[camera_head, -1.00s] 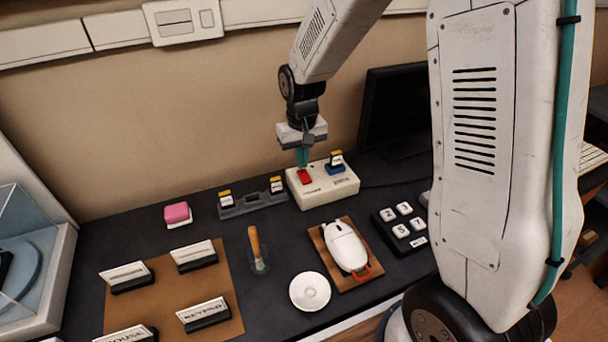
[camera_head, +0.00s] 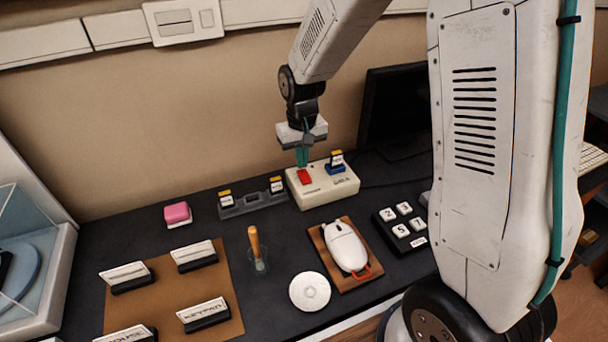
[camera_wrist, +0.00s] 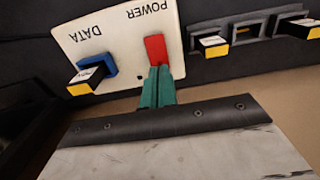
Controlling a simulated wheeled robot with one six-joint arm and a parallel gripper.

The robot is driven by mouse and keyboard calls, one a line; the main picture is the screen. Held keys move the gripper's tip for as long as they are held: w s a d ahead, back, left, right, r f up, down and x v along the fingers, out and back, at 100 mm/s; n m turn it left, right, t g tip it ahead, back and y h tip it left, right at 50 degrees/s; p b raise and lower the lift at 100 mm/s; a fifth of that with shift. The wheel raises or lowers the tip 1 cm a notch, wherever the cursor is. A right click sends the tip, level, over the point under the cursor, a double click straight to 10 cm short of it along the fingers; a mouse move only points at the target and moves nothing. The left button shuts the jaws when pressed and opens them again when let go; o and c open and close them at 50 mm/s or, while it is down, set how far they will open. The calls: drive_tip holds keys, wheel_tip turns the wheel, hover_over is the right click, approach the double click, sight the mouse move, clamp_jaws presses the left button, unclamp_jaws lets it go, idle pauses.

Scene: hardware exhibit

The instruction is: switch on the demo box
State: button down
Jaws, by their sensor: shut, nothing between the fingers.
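The demo box is a cream box (camera_head: 322,194) on the dark counter, below my arm. In the wrist view the box (camera_wrist: 118,40) shows upside down, with the words POWER and DATA. A red switch (camera_wrist: 155,48) sits by POWER; it also shows in the head view (camera_head: 305,177). A blue socket (camera_wrist: 97,64) by DATA holds a black-and-yellow plug (camera_wrist: 86,78). My gripper (camera_wrist: 160,70) is shut and empty, its green fingertips right at the edge of the red switch. In the head view my gripper (camera_head: 302,163) points down over it. I cannot tell whether they touch.
A grey holder (camera_head: 250,203) with two small plugs stands left of the box. A pink block (camera_head: 177,214), a wooden-handled tool (camera_head: 255,243), a white mouse (camera_head: 345,246) and a black keypad (camera_head: 402,228) lie around it. A dark monitor (camera_head: 392,110) stands behind, to the right.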

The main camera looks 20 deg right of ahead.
sight(302, 172)
drive_tip(key=shift+f, duration=0.95)
idle(0.5)
drive_tip(key=shift+r, duration=3.55)
